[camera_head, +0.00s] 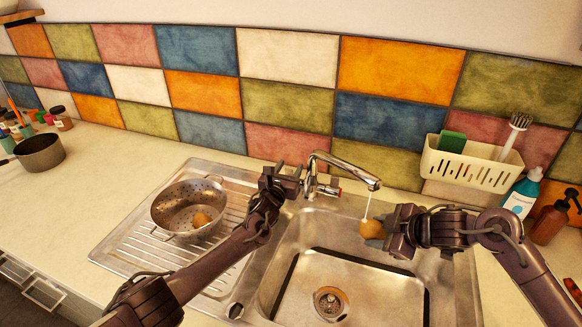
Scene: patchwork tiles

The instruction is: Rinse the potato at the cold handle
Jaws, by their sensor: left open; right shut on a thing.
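The metal tap (345,170) stands at the back of the sink and a thin stream of water (367,206) runs from its spout. A handle with a red mark (333,190) is on the tap's right side. My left gripper (284,180) is open beside the left side of the tap; any handle there is hidden behind it. My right gripper (388,231) is shut on a brown potato (372,229), held over the sink basin (340,262) at the lower end of the stream. Part of the potato is hidden by the gripper.
A metal colander (170,208) with another potato (201,219) in it stands on the drainboard (128,246), left of my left arm. A white caddy (468,166), a blue-white bottle (522,194) and a brown bottle (550,222) stand at the right. A pot (42,154) is far left.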

